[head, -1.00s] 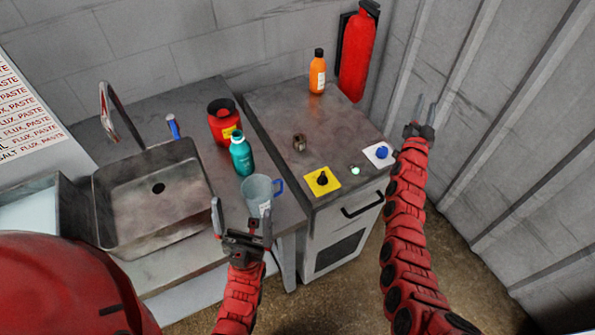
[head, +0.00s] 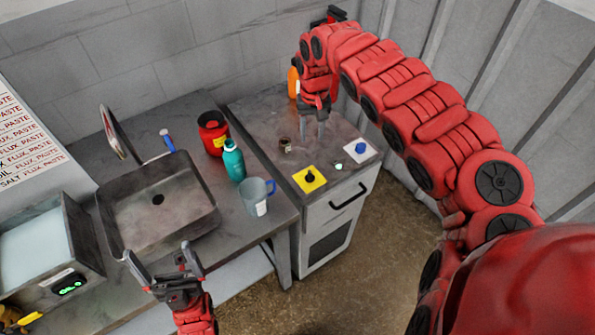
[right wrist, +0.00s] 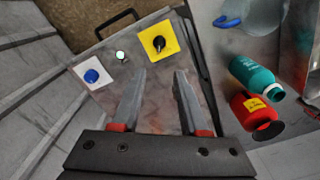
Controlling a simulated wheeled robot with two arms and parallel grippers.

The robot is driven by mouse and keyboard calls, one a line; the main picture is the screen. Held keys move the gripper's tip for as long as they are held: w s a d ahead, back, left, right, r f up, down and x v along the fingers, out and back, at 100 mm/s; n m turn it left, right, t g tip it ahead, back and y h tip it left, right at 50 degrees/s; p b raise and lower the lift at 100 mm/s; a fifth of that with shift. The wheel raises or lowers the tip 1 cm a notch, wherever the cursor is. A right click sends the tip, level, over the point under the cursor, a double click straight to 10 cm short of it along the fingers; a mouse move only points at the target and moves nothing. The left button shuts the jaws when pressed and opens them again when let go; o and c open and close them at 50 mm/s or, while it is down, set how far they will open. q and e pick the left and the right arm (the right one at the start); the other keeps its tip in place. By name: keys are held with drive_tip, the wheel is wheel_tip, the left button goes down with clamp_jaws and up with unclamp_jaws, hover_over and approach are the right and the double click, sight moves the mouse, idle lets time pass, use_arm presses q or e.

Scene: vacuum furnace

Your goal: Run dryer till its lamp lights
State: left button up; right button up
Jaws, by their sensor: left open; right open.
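The grey metal cabinet with a handle (head: 325,215) looks like the dryer. On its top are a black knob (head: 309,177) on a yellow plate, a blue button (head: 361,148) on a white plate, and a small pale green, bright-looking lamp (head: 339,167) between them. The lamp also shows in the right wrist view (right wrist: 120,55), with the blue button (right wrist: 91,76) and black knob (right wrist: 158,43). My right gripper (head: 313,128) is open and empty, pointing down over the cabinet top behind the plates. My left gripper (head: 160,252) is open and empty in front of the sink.
A small brown metal piece (head: 286,145) sits on the cabinet top. An orange bottle (head: 293,80) is partly hidden behind my right arm. A red jar (head: 212,133), teal bottle (head: 233,160) and clear mug (head: 256,196) stand left of the cabinet. A box with a green display (head: 70,286) is far left.

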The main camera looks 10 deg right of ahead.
sight(310, 174)
wheel_tip(310, 174, down, 16)
drive_tip(key=p, duration=0.3)
drive_tip(key=shift+a, duration=0.1)
drive_tip(key=shift+f, duration=0.75)
clamp_jaws()
